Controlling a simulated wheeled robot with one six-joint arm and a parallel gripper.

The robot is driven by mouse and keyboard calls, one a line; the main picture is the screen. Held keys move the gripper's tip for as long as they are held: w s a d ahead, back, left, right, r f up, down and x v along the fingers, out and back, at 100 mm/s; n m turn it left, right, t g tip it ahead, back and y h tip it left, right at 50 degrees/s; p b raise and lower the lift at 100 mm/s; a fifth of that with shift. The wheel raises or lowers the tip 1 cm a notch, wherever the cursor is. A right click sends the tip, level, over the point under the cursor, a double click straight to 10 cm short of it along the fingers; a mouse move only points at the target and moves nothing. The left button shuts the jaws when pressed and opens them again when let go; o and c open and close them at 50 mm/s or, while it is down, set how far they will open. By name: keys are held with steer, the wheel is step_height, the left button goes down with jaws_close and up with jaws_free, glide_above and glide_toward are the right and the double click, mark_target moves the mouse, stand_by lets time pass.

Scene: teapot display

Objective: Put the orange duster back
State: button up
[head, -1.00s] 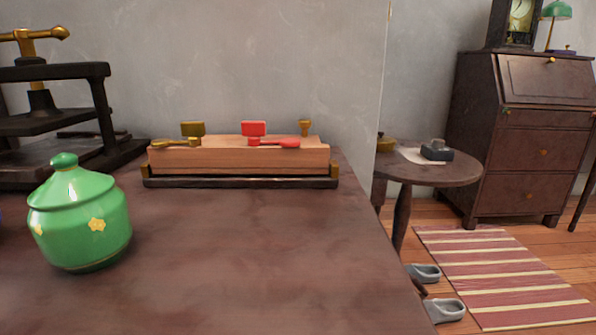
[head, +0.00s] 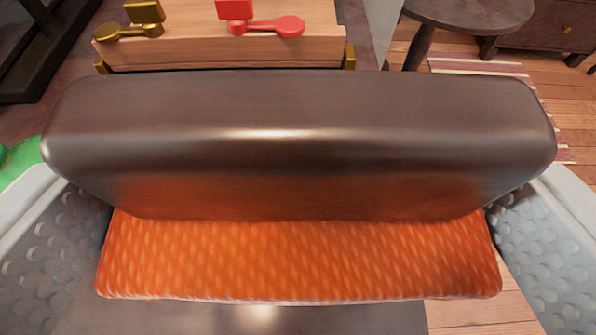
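The orange duster has a dark brown rounded back (head: 300,130) and a quilted orange pad (head: 300,260) below it. It fills the middle of the head view, close to the camera. My gripper (head: 300,230) has one pale dimpled finger at each end of the duster. Both fingers press against its ends, so the gripper is shut on it. The duster is above the dark tabletop and hides much of it. I cannot tell how high it is.
A wooden block (head: 220,50) with brass and red fittings stands beyond the duster. The green jar (head: 15,165) is partly visible at left. A black press (head: 40,60) stands at the far left. A round side table (head: 470,12) and wooden floor are at right.

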steer(key=shift+w+f, duration=0.15)
steer(key=shift+w, duration=0.15)
steer(key=shift+f, duration=4.8)
steer(key=o, duration=0.6)
steer(key=shift+f, duration=0.1)
steer(key=shift+s, duration=0.1)
steer(key=v, duration=1.2)
